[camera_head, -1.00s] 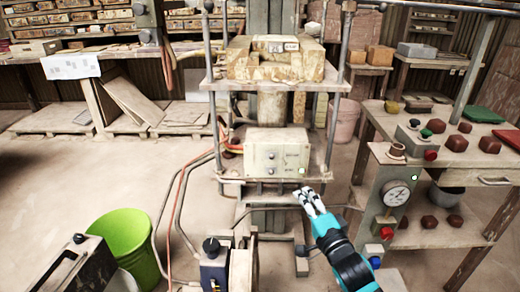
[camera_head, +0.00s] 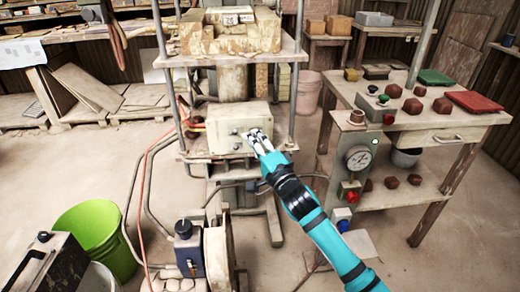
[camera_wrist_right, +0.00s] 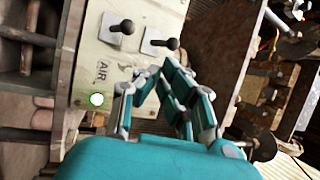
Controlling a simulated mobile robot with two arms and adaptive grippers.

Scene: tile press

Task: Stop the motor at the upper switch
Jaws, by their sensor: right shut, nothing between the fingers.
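A pale, worn switch box (camera_head: 222,122) is mounted on the front of the press, below its middle platform. My right gripper (camera_head: 257,136) is at the right part of the box front. It is shut and empty; its fingertips (camera_wrist_right: 157,70) show close to the upper switch. I cannot tell whether they touch the box. My left gripper is not in view.
The press posts (camera_head: 297,75) and platform (camera_head: 230,57) frame the box. A workbench (camera_head: 425,125) with a gauge (camera_head: 358,158) stands at right. A green bucket (camera_head: 95,238) and a blue-grey box (camera_head: 190,250) are at lower left. Hoses hang left of the press.

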